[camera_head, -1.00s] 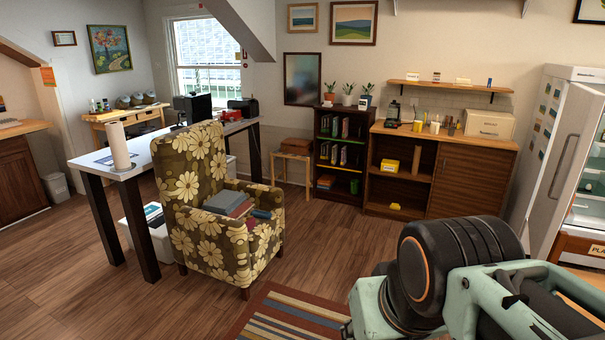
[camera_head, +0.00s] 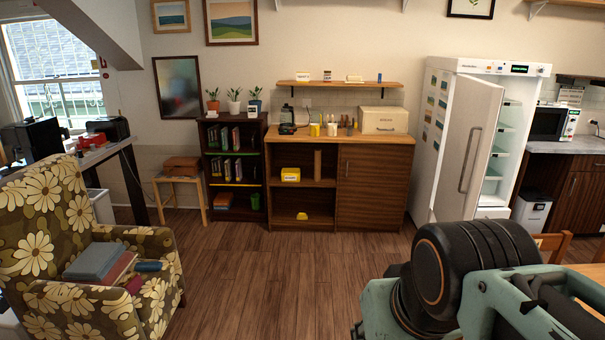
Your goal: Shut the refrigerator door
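The white refrigerator (camera_head: 515,68) stands against the back wall at the right in the head view. Its door (camera_head: 470,152) is partly open, swung out toward me, with a long vertical handle (camera_head: 471,160) on its outer face. Lit shelves (camera_head: 503,150) show through the gap at the right of the door. Several small pictures are stuck on the refrigerator's left side. Part of my green and black arm fills the lower right, well in front of the refrigerator. My gripper's fingers are not in view.
A flowered armchair (camera_head: 95,255) with books on it stands at the left. A wooden cabinet (camera_head: 374,187) and a dark bookshelf (camera_head: 235,170) line the back wall. A wooden chair (camera_head: 553,242) and table edge are at lower right. The middle floor (camera_head: 270,275) is clear.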

